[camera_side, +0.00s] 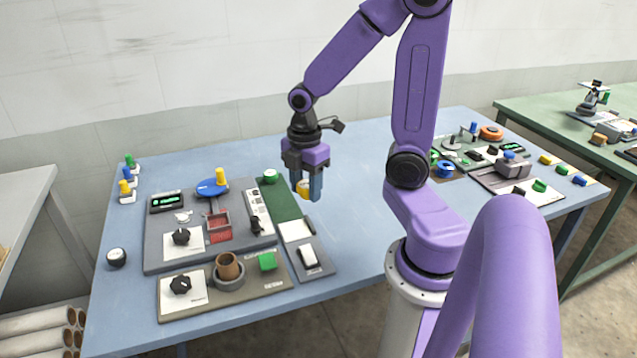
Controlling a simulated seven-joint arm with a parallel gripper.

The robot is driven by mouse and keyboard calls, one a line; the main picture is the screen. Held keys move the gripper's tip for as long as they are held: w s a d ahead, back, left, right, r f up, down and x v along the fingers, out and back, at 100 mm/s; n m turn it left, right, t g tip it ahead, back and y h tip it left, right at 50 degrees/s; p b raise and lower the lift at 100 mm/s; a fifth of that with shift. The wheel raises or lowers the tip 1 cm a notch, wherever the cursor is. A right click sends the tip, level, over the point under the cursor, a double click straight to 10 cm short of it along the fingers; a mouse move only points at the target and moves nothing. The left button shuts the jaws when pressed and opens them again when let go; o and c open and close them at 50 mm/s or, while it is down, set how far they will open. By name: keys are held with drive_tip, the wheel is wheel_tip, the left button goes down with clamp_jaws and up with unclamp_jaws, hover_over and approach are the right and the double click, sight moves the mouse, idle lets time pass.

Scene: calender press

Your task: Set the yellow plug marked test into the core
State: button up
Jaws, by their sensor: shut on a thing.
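My gripper (309,188) points down above the green strip at the middle of the table. It is shut on a small yellow piece (303,188), mostly hidden by the fingers; its marking cannot be read. A brown tube (228,265), which looks like the core, stands upright in a grey ring holder on the front panel, to the left of and nearer than my gripper. Its top is open. Another yellow plug-like piece (220,175) stands on a blue disc, and a yellow one (125,187) is at the table's left.
The front panel (198,296) also carries a black knob (181,285) and a green block (267,261). Behind it, the grey panel has a display (167,201), a red-framed part (219,226) and another knob. Bare blue table lies right of the green strip.

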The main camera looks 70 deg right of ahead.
drive_tip(key=w+a+n, duration=0.3)
drive_tip(key=w+a, duration=0.3)
drive_tip(key=a, duration=0.2)
drive_tip(key=n, duration=0.2)
hover_over(228, 263)
drive_tip(key=shift+w+a+f, duration=0.1)
drive_tip(key=shift+a+f, duration=0.05)
drive_tip(key=shift+f, duration=1.8)
drive_tip(key=shift+f, duration=0.25)
drive_tip(key=shift+f, duration=0.45)
drive_tip(key=shift+f, duration=0.5)
drive_tip(key=shift+f, duration=0.4)
idle(0.5)
